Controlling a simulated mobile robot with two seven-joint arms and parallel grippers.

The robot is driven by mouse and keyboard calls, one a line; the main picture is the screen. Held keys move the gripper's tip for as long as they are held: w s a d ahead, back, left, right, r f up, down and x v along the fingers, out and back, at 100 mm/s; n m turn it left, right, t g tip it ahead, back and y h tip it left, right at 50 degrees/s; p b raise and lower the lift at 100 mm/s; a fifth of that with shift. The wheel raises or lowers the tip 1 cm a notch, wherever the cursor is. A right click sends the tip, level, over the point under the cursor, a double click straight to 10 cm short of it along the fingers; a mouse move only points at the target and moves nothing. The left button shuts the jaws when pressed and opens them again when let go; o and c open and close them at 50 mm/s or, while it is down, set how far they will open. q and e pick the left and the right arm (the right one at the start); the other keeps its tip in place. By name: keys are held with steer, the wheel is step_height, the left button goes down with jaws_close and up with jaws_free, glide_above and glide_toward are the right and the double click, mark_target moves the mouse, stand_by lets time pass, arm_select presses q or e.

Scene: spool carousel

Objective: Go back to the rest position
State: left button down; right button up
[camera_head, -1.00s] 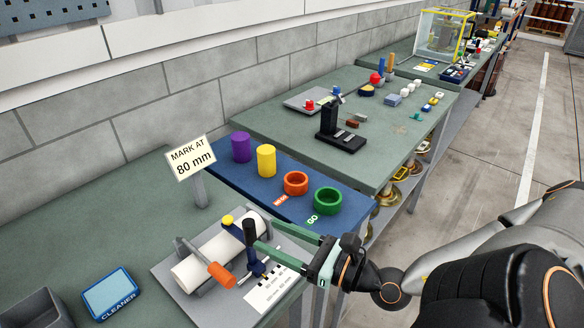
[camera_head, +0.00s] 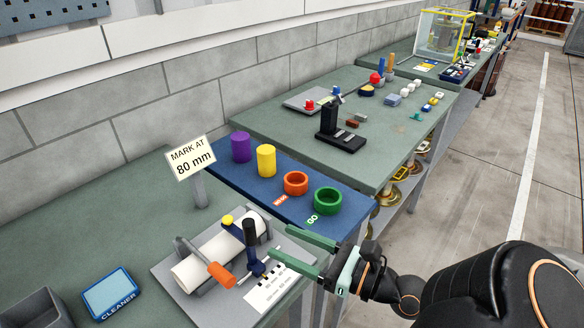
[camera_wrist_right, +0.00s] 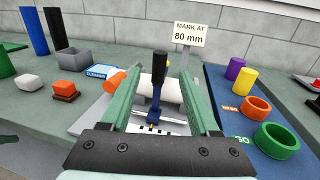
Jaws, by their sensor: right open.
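My right gripper (camera_head: 282,249) is open and empty, its two green fingers apart, just to the right of the black-handled marking tool (camera_head: 251,238). The tool stands upright with a blue base beside a white cylinder (camera_head: 203,264) lying in a grey fixture. In the right wrist view my right gripper (camera_wrist_right: 157,103) has its fingers on either side of the line of sight to the tool (camera_wrist_right: 158,79), with space around it. My left gripper is not in view.
A blue mat holds a purple cylinder (camera_head: 241,147), a yellow cylinder (camera_head: 266,160), an orange ring (camera_head: 295,183) and a green ring (camera_head: 327,201). The "MARK AT 80 mm" sign (camera_head: 191,160) stands behind the fixture. A cleaner box (camera_head: 110,293) is at left. Open floor lies at right.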

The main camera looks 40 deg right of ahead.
stand_by(0.4)
steer(key=d+r+m+h, duration=0.1)
steer(key=d+m+h, duration=0.85)
steer(key=m, duration=0.45)
steer(key=s+d+f+m+g+h, duration=0.2)
steer(key=s+f+m+g+h, duration=0.25)
steer(key=f+m+g, duration=0.9)
steer(key=s+a+f+m+y, duration=0.2)
steer(key=a+m+y, duration=0.3)
steer(key=a, duration=0.4)
steer(key=s+a+f+m+y, duration=0.25)
steer(key=a+m+y, duration=0.2)
steer(key=a, duration=0.55)
steer(key=w+a+f+t+y, duration=0.1)
steer(key=w+a+f+t, duration=0.1)
steer(key=f, duration=0.3)
steer(key=w+a+f+t+y, duration=0.1)
steer(key=w+a+f+t, duration=0.1)
steer(key=f, duration=0.4)
steer(key=shift+w+a+f+t, duration=0.2)
steer(key=shift+w+t, duration=0.15)
steer(key=shift+t, duration=0.4)
